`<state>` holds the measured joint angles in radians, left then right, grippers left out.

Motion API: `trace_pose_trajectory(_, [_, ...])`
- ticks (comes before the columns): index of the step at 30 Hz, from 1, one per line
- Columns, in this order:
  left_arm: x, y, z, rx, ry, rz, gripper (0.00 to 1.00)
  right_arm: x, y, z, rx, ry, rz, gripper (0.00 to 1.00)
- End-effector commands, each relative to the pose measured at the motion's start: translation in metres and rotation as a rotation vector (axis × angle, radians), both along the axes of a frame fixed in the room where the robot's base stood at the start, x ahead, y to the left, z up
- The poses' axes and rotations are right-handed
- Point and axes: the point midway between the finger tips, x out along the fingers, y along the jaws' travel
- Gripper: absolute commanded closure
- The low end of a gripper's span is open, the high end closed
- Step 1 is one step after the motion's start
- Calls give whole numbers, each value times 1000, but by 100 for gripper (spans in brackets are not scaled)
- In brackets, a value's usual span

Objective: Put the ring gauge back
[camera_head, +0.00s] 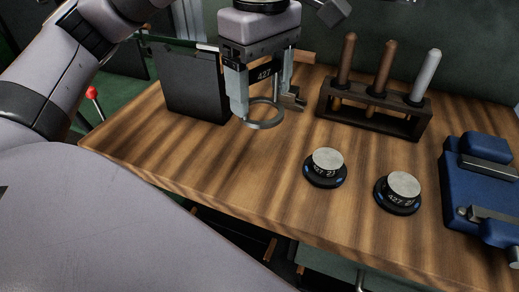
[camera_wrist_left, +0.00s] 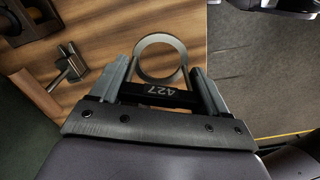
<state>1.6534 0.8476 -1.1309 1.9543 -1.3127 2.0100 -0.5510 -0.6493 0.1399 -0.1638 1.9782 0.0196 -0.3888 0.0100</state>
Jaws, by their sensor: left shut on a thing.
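My left gripper (camera_head: 262,103) points down over the back left part of the wooden table. It is shut on the ring gauge (camera_head: 263,124), a thin grey metal ring with a dark handle bar marked 427. In the left wrist view the bar of the ring gauge (camera_wrist_left: 160,93) lies between the two fingers of the gripper (camera_wrist_left: 163,92), and the ring sticks out beyond them. I cannot tell whether the ring touches the table. A small metal stand (camera_head: 294,98) is close beside the gripper; it also shows in the left wrist view (camera_wrist_left: 68,66). My right gripper is not in view.
Two metal discs (camera_head: 327,161) (camera_head: 404,186) marked 427 sit on round black bases on the table (camera_head: 240,180). A dark rack (camera_head: 372,112) holds two brown rods and one grey rod. A blue vise (camera_head: 478,190) is at right, a dark panel (camera_head: 195,85) at left. The front left is clear.

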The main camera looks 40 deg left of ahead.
Motion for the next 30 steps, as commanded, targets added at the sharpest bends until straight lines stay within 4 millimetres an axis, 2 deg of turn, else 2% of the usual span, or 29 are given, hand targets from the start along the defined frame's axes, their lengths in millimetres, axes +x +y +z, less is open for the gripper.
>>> trace_pose_trajectory(1, [-1,0,-16,0,4,-1,55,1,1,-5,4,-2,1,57])
trace_pose_trajectory(3, [-1,0,-30,0,4,-1,55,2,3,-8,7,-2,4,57])
trace_pose_trajectory(9, [0,0,-61,-2,2,1,55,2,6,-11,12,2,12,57])
trace_pose_trajectory(17, [0,0,-79,0,-1,2,55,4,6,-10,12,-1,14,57])
trace_pose_trajectory(24, [0,0,-113,1,1,1,55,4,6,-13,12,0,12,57])
trace_pose_trajectory(30, [0,0,-116,0,-2,1,55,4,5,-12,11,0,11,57])
